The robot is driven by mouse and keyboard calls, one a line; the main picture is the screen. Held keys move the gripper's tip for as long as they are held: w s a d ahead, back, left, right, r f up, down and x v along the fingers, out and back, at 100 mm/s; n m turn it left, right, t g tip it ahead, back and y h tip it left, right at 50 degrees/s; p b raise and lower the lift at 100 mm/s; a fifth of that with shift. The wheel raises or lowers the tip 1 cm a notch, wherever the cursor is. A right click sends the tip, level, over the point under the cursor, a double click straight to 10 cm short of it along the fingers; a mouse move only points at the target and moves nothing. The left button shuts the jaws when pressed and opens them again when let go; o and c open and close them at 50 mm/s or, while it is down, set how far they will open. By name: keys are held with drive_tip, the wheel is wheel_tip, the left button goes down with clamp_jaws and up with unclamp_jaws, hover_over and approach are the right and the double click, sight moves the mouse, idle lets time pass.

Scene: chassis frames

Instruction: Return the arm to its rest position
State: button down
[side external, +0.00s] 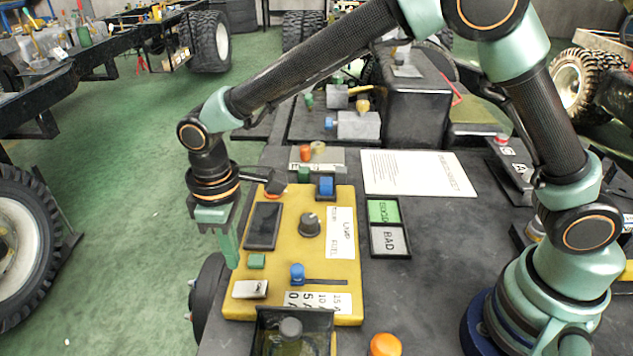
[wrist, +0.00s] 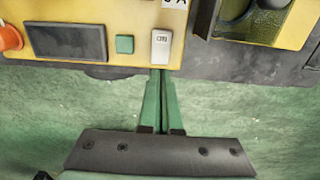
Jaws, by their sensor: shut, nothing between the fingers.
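My gripper (side external: 229,250) is shut and empty, its green fingers pointing down. In the side external view it hangs at the left edge of the yellow control panel (side external: 321,259). In the wrist view the closed fingers of my gripper (wrist: 159,75) reach up to the panel's edge, in line with a white rocker switch (wrist: 161,46). I cannot tell whether the fingertips touch anything. My arm reaches from its base at the lower right, up over the bench and down to the panel.
The panel carries a dark screen (side external: 264,226), a green button (side external: 256,261), a black knob (side external: 309,225) and a blue slider knob (side external: 297,272). A paper sheet (side external: 417,173) and a two-part label tray (side external: 388,227) lie on the dark bench. Green floor (side external: 130,230) is open to the left.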

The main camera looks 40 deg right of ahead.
drive_tip(key=shift+r, duration=0.4)
drive_tip(key=d+r+m+t, duration=0.2)
drive_tip(key=d+r+m, duration=0.2)
drive_tip(key=d+r, duration=0.85)
drive_tip(key=s+d+m+t, duration=0.1)
drive_tip(key=s+d+m, duration=0.1)
drive_tip(key=s+d, duration=0.2)
drive_tip(key=s+d+r+m+t, duration=0.1)
drive_tip(key=s+d, duration=0.4)
drive_tip(key=d, duration=0.6)
drive_tip(key=shift+s+m+t, duration=0.15)
drive_tip(key=shift+m+t, duration=0.65)
drive_tip(key=shift+m, duration=0.2)
